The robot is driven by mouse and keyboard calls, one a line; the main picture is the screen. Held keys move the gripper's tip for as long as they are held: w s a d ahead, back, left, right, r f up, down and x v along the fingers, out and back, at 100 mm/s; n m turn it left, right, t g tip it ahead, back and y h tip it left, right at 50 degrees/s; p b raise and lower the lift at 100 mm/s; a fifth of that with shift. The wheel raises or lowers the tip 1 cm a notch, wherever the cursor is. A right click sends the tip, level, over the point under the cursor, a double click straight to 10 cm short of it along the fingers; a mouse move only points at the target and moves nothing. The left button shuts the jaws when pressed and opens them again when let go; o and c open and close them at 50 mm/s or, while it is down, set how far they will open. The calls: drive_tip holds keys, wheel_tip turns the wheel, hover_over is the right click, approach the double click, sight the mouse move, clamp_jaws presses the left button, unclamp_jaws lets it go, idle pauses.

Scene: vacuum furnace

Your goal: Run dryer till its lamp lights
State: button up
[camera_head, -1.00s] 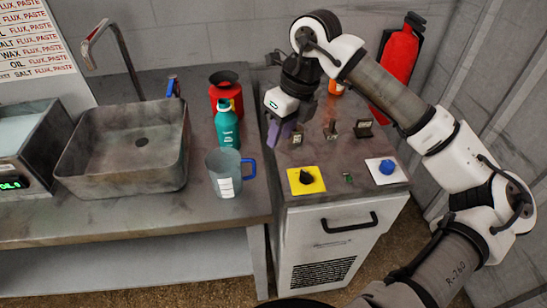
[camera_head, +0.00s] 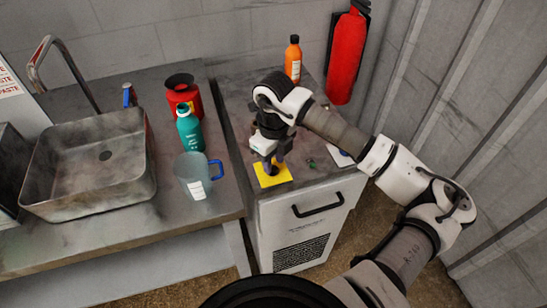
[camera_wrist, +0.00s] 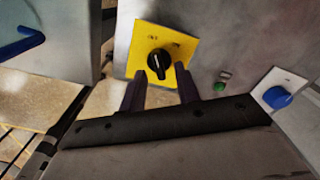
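The dryer appears to be the white-fronted cabinet (camera_head: 300,232) with a grey top. A black rotary knob (camera_wrist: 158,62) sits on a yellow plate (camera_wrist: 145,38); the plate also shows in the head view (camera_head: 274,176). A small green lamp (camera_wrist: 219,87) is right of the plate; I cannot tell whether it is lit. Farther right is a blue knob (camera_wrist: 277,97) on a white plate. My gripper (camera_head: 272,163) points down over the yellow plate. In the wrist view my gripper (camera_wrist: 159,82) is open, its two dark fingers on either side of the black knob's near end; contact is unclear.
An orange bottle (camera_head: 293,58) stands at the back of the cabinet, with a red extinguisher (camera_head: 346,57) behind. On the left counter are a sink (camera_head: 75,180), a teal bottle (camera_head: 189,130), a red container (camera_head: 183,92) and a clear jug (camera_head: 192,178) with a blue handle.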

drive_tip(key=shift+f, duration=0.6)
clamp_jaws()
